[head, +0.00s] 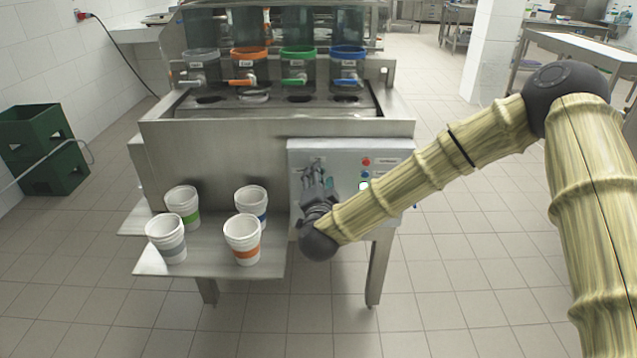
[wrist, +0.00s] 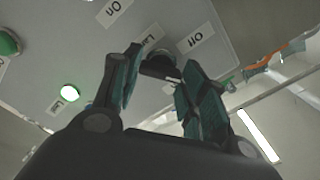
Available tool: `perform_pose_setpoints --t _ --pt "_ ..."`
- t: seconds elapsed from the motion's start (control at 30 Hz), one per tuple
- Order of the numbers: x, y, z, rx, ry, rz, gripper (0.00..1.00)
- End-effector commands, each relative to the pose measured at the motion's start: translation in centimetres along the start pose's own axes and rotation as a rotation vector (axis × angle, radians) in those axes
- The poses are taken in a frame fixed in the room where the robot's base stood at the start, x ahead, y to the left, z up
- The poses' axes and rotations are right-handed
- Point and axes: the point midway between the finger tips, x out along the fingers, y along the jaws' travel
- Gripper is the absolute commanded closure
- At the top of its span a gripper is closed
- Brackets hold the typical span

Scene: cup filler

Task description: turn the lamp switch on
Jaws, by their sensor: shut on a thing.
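The lamp switch (wrist: 158,66) is a dark round knob on the grey control panel, beside labels reading "On" (wrist: 113,10), "Off" (wrist: 195,39) and a partly hidden one starting "La". My gripper (wrist: 160,78) is shut on the switch, one finger on each side of it. Which way the knob points is hard to tell. In the head view my gripper (head: 317,168) is at the left part of the panel (head: 345,150) and hides the switch.
A lit green light (wrist: 70,92) and a green button (wrist: 8,43) are on the panel. In the head view a red button (head: 366,161) is right of my gripper. White cups stand on a steel shelf (head: 205,262) to the left. The floor in front is clear.

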Motion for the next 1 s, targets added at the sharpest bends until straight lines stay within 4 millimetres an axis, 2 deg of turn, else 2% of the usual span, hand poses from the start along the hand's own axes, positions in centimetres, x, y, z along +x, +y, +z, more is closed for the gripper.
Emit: perform_pose_setpoints --t 0.5,1.0 --pt "0.05 0.43 0.03 0.442 0.003 0.002 0.81" --pt "0.04 0.29 -0.02 0.619 0.003 0.001 0.81"
